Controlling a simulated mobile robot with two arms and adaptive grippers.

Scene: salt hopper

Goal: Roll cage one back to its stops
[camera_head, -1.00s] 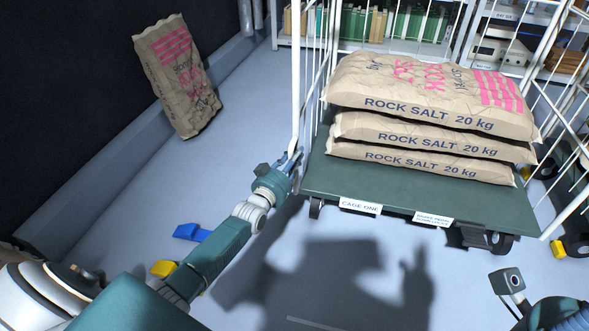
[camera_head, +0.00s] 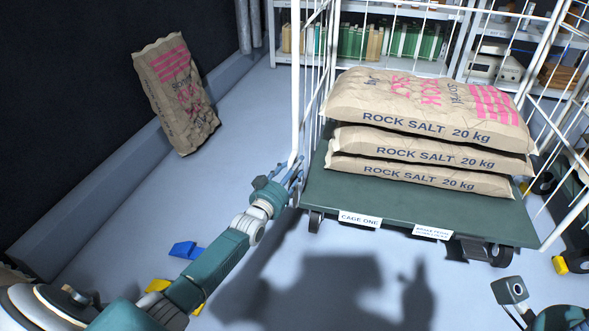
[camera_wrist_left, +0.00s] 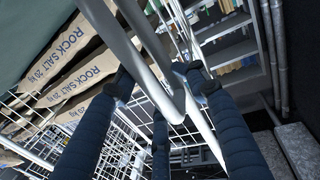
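Cage one is a wheeled roll cage with white mesh sides and a green deck (camera_head: 400,195). Its front edge bears a "CAGE ONE" label and a second white label by a dark pedal. Three bags of rock salt (camera_head: 425,110) lie stacked on it. My left gripper (camera_head: 287,180) is at the foot of the cage's left front post (camera_head: 297,90). In the left wrist view its dark fingers (camera_wrist_left: 160,95) stand on both sides of the white tube and look spread, with a gap visible. My right wrist shows at the lower right; its fingers are out of frame.
A blue block (camera_head: 186,250) and a yellow one (camera_head: 158,286) lie on the floor by my left arm. Another yellow block (camera_head: 560,264) is at the right. A salt bag (camera_head: 176,93) leans on the left wall. Shelves (camera_head: 385,65) stand behind the cage.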

